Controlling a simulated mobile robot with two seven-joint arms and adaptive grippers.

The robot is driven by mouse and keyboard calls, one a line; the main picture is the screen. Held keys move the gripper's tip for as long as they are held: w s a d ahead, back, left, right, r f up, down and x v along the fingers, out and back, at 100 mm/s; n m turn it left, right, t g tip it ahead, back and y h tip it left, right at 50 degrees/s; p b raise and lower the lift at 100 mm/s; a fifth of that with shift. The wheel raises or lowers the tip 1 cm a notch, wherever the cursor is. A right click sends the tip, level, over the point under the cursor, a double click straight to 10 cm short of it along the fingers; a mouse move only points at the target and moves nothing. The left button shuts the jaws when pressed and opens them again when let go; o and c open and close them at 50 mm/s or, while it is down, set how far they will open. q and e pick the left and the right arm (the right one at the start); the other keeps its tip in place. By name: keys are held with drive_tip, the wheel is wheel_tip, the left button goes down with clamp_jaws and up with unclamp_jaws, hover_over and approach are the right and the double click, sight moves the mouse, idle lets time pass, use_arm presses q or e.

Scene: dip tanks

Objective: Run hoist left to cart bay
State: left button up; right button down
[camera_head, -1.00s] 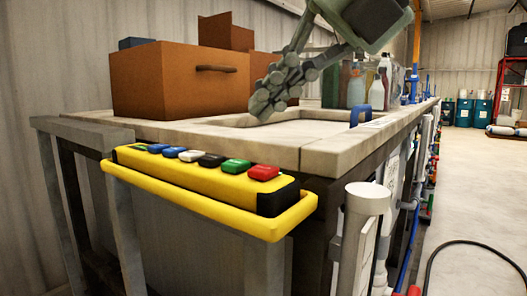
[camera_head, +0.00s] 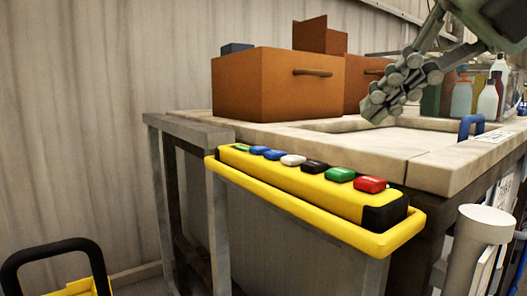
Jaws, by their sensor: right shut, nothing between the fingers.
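A yellow pendant control box (camera_head: 300,183) with black ends sits along the near side of the bench in a yellow rail. Its top carries a row of buttons: a green one at the far left, two blue, a white (camera_head: 293,160), a black (camera_head: 313,167), a green (camera_head: 340,174) and a red (camera_head: 370,184). My right gripper (camera_head: 374,110) is shut and empty, above the bench top behind the box and apart from the buttons. My left gripper is out of view. The hoist and cart bay cannot be made out.
Brown boxes (camera_head: 260,88) stand on the pale bench top (camera_head: 300,137). Several bottles (camera_head: 487,102) and a blue handle (camera_head: 472,126) are at right. A white post (camera_head: 478,245) stands front right. A black handle on a yellow item (camera_head: 55,250) is at lower left.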

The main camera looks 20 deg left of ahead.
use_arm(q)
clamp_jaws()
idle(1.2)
